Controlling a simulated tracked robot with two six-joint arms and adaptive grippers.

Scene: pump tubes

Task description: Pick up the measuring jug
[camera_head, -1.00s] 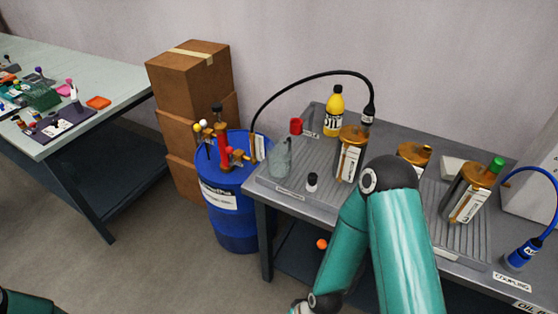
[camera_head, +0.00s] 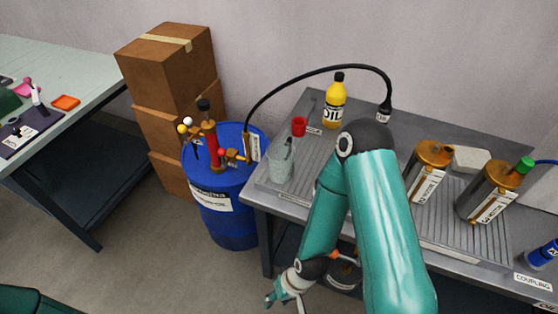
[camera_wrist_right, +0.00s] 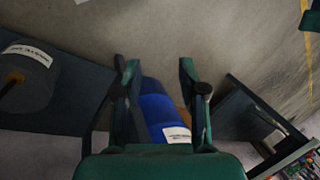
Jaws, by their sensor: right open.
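The measuring jug (camera_head: 281,164) is a clear, greyish see-through vessel. It stands at the left end of the grey bench, next to the blue drum, in the head view. I cannot make it out in the right wrist view. My right gripper (camera_head: 284,299) is low in front of the bench, below the jug and apart from it. The wrist view shows the right gripper (camera_wrist_right: 158,75) with its fingers spread and nothing between them. My left gripper is not in view; only a bit of my left arm shows at the lower left corner.
The blue drum (camera_head: 232,215) with a red pump (camera_head: 210,140) stands left of the bench (camera_head: 320,105). A black hose (camera_head: 310,76) arches over the jug. A red cup (camera_head: 299,126) and a yellow oil bottle (camera_head: 335,102) stand behind it. Stacked cardboard boxes (camera_head: 172,75) are behind the drum.

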